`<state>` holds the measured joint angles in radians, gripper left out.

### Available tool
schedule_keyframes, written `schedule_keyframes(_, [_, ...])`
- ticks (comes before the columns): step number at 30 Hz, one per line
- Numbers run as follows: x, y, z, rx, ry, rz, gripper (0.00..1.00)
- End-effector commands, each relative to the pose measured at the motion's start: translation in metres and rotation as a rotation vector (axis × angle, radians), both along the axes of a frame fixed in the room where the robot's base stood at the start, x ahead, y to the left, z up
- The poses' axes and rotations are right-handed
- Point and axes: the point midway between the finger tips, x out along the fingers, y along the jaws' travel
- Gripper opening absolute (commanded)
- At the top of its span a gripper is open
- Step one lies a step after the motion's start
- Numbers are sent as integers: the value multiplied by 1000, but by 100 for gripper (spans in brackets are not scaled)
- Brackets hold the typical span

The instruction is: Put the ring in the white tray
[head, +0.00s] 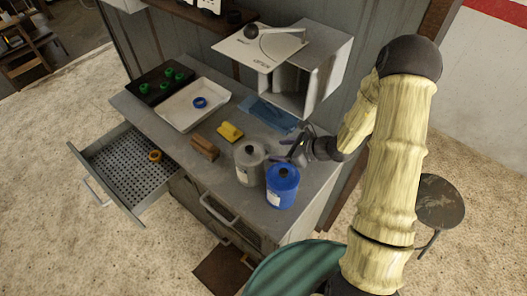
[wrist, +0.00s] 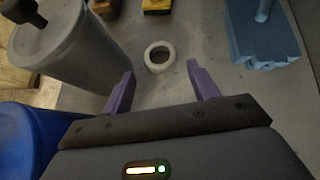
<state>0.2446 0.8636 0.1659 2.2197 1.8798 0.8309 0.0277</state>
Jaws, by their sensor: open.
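A whitish ring (wrist: 159,57) lies flat on the grey worktop in the wrist view, just ahead of my gripper's fingertips and centred between them. My gripper (wrist: 160,78) is open and empty, with purple fingers on either side of the line to the ring, not touching it. In the head view my gripper (head: 292,150) is low over the worktop behind the bottles; I cannot make out this ring there. The white tray (head: 178,118) sits on the worktop further left. A blue ring (head: 200,102) lies in it. A yellow-orange ring (head: 154,156) lies in the open drawer.
A grey bottle (head: 249,163) and a blue bottle (head: 281,187) stand close to my gripper. A brown block (head: 205,147), a yellow object (head: 230,132) and a blue item (head: 268,114) lie nearby. A cabinet (head: 318,80) stands behind. The drawer (head: 115,165) sticks out.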

Motion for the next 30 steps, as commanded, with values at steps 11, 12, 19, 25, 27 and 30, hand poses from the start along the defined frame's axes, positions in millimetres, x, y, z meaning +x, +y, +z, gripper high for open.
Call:
schedule_keyframes(11, [18,37,-27,1,2,2,60])
schedule_keyframes(12, [19,40,-29,1,2,2,60])
schedule_keyframes(19, [21,42,-32,0,1,1,60])
schedule_keyframes(25, [21,42,-32,0,1,1,60])
schedule_keyframes(27, [21,42,-32,0,1,1,60])
schedule_keyframes(30, [21,42,-32,0,1,1,58])
